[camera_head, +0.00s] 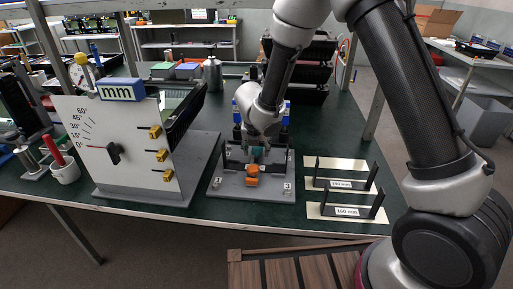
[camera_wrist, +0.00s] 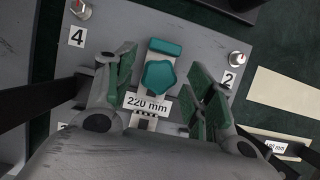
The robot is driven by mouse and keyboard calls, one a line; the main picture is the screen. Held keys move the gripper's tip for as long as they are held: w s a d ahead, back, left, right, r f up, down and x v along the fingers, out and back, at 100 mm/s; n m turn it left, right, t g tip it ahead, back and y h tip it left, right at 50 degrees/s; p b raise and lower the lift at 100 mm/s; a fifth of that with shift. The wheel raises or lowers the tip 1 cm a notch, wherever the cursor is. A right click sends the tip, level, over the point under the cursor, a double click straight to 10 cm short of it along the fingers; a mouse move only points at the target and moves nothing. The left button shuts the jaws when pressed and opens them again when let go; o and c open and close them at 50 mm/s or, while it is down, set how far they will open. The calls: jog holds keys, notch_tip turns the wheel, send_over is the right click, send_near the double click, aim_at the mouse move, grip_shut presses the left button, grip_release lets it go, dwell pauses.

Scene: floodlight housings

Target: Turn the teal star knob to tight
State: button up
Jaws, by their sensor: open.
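The teal star knob (camera_wrist: 160,77) sits on a grey plate (camera_wrist: 205,35), just beyond a "220 mm" label (camera_wrist: 147,104). A teal block (camera_wrist: 165,48) is right behind it. My gripper (camera_wrist: 162,63) is open, with one green-padded finger on each side of the knob and a gap to it on both sides. In the head view my gripper (camera_head: 254,140) points down over the fixture, and a small patch of teal (camera_head: 257,153) shows below it. I cannot tell the knob's height relative to the fingertips.
The fixture's base plate (camera_head: 225,188) carries orange parts (camera_head: 252,174) at its front. Numbered small knobs (camera_wrist: 237,58) stand at its corners. A white dial board (camera_head: 120,150) is to the left. Two black brackets (camera_head: 345,200) on pale plates stand to the right.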

jog(key=c, duration=1)
jog(key=shift+a+m, duration=0.1)
jog(key=shift+m, duration=0.2)
jog(key=m+h, duration=0.1)
jog(key=m, duration=0.1)
jog(key=shift+w+a+m, duration=0.1)
jog(key=shift+m, duration=0.2)
jog(key=m+g+h, duration=0.1)
jog(key=m, duration=0.2)
jog(key=shift+m, duration=0.4)
jog(key=m+g+h, duration=0.1)
jog(key=m, duration=0.2)
jog(key=shift+w, duration=0.1)
jog(key=shift+w+m+g+h, duration=0.15)
jog(key=shift+m+g, duration=0.25)
jog(key=shift+m, duration=0.5)
jog(key=shift+s+m+g+h, duration=0.15)
jog(key=shift+m+g, duration=0.25)
jog(key=shift+m, duration=0.5)
jog(key=shift+w+m, duration=0.1)
jog(key=shift+m, duration=0.2)
